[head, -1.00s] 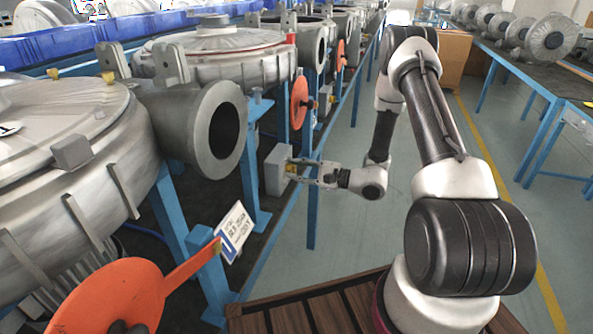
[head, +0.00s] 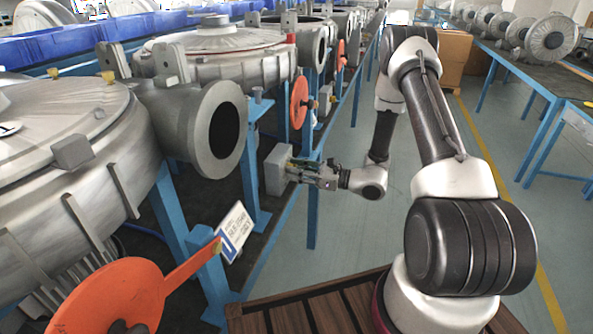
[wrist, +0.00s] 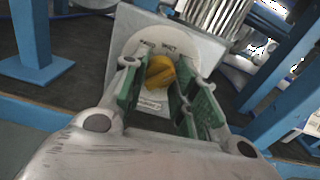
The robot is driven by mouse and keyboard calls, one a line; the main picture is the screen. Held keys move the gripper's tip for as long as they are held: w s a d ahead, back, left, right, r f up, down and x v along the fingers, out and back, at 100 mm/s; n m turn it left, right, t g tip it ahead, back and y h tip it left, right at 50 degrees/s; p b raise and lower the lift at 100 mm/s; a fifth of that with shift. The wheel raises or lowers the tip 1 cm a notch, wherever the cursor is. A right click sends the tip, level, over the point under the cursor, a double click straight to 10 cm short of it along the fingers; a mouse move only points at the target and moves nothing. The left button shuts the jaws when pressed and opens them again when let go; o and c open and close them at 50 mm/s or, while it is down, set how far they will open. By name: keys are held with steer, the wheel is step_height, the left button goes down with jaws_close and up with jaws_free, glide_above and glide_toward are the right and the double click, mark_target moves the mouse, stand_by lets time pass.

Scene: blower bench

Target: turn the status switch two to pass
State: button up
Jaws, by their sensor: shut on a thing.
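The status switch is a grey box (head: 276,168) on the blue frame along the bench, left of my gripper in the head view. In the wrist view its pale face plate (wrist: 207,50) is straight ahead, with a yellow knob (wrist: 160,74) in the middle. My gripper (wrist: 167,88) is at the knob, with its green-padded fingers on either side, shut on it. The gripper (head: 296,170) also shows in the head view, rolled and touching close to the box. The fingers hide part of the knob, and its marked positions are too small to read.
Large metal blowers (head: 60,160) line the left, with an open round outlet (head: 224,130). An orange disc (head: 110,300) with an arm stands at lower left, near a white label (head: 235,231). Blue posts (wrist: 32,35) flank the switch. The floor aisle (head: 350,225) is clear.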

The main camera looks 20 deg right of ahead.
steer(key=shift+m, duration=0.5)
steer(key=o, duration=1)
steer(key=shift+d, duration=0.1)
steer(key=v, duration=1.2)
